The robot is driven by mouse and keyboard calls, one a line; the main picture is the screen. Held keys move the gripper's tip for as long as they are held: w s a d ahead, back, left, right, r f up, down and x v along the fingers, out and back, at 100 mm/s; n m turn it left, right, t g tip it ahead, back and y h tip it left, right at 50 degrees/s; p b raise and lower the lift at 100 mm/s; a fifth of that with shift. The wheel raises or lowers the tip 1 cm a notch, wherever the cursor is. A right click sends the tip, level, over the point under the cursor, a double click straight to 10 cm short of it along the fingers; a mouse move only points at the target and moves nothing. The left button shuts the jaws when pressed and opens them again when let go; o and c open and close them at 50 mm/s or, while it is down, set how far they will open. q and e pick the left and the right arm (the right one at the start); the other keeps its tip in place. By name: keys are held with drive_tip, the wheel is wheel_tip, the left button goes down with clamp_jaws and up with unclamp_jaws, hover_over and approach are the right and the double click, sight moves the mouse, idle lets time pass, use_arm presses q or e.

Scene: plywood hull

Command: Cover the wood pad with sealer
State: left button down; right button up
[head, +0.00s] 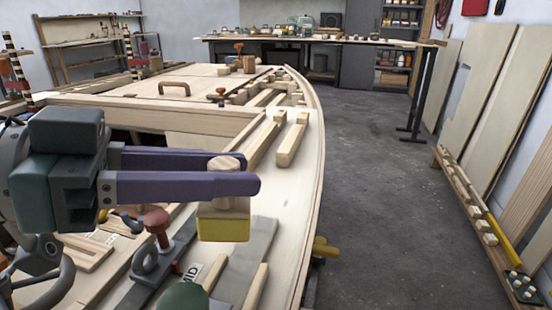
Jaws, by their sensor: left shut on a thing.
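My left gripper (240,172), with purple fingers, is shut on an applicator (223,228). The applicator has a pale wooden handle and block with a yellow pad facing down. It is held upright over the hull's near deck, above a grey plate (258,240); I cannot tell whether it touches anything. Several pale wood pieces lie on the deck, including a block (292,140) beyond the gripper. I cannot tell which piece is the wood pad, and no sealer can be made out. My right gripper is not in view.
The plywood hull (311,190) fills the left and middle. Boards (485,85) lean on the right wall. A workbench (330,40) stands behind.

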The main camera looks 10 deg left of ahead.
use_arm(q)
drive_tip(key=shift+r+p, duration=1)
drive_tip(key=shift+r, duration=0.55)
